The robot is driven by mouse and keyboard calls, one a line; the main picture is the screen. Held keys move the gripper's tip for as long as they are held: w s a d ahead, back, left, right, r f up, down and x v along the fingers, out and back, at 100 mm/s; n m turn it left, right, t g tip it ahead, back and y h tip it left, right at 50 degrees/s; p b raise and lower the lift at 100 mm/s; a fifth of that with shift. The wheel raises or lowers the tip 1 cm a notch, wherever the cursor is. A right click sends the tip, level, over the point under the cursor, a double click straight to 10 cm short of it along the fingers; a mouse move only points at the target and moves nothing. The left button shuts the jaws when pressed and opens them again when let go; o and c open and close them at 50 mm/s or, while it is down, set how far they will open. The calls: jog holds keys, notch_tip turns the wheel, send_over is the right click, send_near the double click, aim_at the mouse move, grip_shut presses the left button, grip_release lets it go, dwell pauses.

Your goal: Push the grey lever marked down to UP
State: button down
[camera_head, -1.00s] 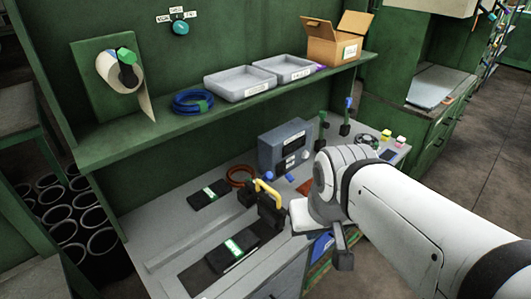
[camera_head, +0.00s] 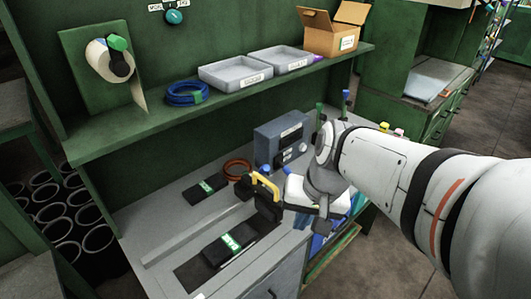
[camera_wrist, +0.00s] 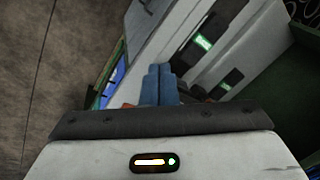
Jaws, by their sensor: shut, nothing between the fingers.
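I cannot pick out a grey lever marked down to UP with certainty. On the bench, a dark clamp-like fixture with a yellow handle (camera_head: 264,184) stands left of my wrist. Behind it is a grey box (camera_head: 281,141) with white labels and dark knobs. Upright handles with a green top (camera_head: 320,108) and a blue top (camera_head: 346,94) rise behind my arm, partly hidden. My gripper shows in the wrist view (camera_wrist: 158,74) with its two blue fingers shut together and empty, above the bench edge. In the head view, my wrist hides what lies behind it.
Dark blocks with green labels (camera_head: 229,243) lie on the bench. An orange ring (camera_head: 237,168) lies near the grey box. The shelf above holds grey trays (camera_head: 235,74), a blue coil (camera_head: 186,94) and a cardboard box (camera_head: 333,33). Open floor (camera_wrist: 42,62) lies beside the bench.

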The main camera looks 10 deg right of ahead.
jog(key=w+f+m+g+y+b, duration=0.1)
jog(key=w+f+m+y+b, duration=0.35)
jog(key=w+f+m, duration=0.2)
jog(key=w+d+f+m+t+y+b, duration=0.2)
jog(key=w+d+f+m+t+b, duration=0.1)
jog(key=w, duration=0.5)
jog(key=w+d+f+m+t+y+b, duration=0.3)
jog(key=w+d+f+m+t, duration=0.2)
jog(key=w+d+m, duration=0.4)
jog(key=shift+d+f+m+y, duration=0.35)
jog(key=shift+d+f+m, duration=0.1)
jog(key=shift+f, duration=0.4)
jog(key=shift+w+a, duration=0.1)
jog(key=p, duration=0.2)
send_near(260, 172)
jog(key=shift+w+a+f, duration=0.55)
jog(key=shift+w+f, duration=0.05)
jog(key=shift+w, duration=0.25)
jog(key=shift+w+a+f, duration=0.5)
jog(key=shift+w+f, duration=0.1)
jog(key=shift+w, duration=0.3)
jog(key=shift+r, duration=0.1)
